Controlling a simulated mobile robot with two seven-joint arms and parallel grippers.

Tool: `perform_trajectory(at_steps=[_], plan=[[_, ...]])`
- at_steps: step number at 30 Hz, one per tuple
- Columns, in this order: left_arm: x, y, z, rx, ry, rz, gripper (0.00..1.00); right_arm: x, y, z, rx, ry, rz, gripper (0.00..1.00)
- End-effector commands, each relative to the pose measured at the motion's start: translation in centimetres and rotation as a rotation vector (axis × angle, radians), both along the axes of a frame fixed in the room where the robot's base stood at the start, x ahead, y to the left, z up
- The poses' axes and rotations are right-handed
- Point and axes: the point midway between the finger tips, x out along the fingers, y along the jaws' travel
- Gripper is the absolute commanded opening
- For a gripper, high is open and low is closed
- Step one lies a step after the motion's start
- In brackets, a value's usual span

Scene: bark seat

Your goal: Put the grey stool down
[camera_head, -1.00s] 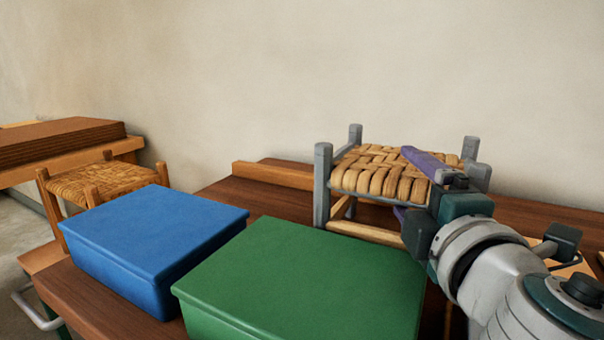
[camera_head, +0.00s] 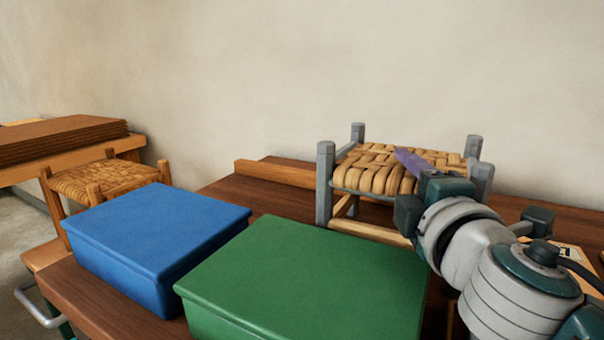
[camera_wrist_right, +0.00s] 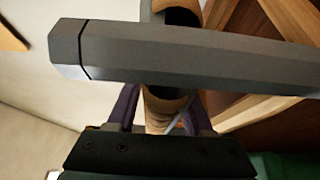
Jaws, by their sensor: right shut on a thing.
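The grey stool (camera_head: 325,185) has grey posts and a woven tan seat (camera_head: 375,172). It stands upright at the back right of the dark wooden bench in the head view; whether its feet touch the bench is hidden behind the green box. My right gripper (camera_head: 412,160) is shut on the near right side of the stool, with a purple finger lying over the seat's edge. In the right wrist view, a grey stool post (camera_wrist_right: 190,52) crosses the picture, and the purple fingers (camera_wrist_right: 158,110) close around the woven edge below it. My left gripper is not in view.
A green box (camera_head: 310,275) and a blue box (camera_head: 160,235) stand in front of the stool. A brown wooden stool (camera_head: 95,185) is at the left, near stacked brown boards (camera_head: 60,140). A wooden strip (camera_head: 275,173) lies along the bench's back. The wall is behind.

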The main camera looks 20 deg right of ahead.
Motion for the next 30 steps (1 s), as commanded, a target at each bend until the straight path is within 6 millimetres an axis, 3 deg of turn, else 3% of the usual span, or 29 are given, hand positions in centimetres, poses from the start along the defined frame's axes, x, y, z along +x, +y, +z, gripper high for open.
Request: perform_trajectory(at_steps=[1,7,24,30], plan=[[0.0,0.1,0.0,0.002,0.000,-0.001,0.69,0.0,0.0,0.0,0.000,0.000,0.000,0.22],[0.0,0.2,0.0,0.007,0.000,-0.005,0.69,0.0,0.0,0.0,0.000,0.000,0.000,0.00],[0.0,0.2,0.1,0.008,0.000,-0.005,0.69,0.0,0.0,0.2,-0.001,-0.004,0.000,0.00],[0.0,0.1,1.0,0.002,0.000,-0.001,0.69,0.0,0.0,1.7,-0.001,-0.005,0.000,0.00]])
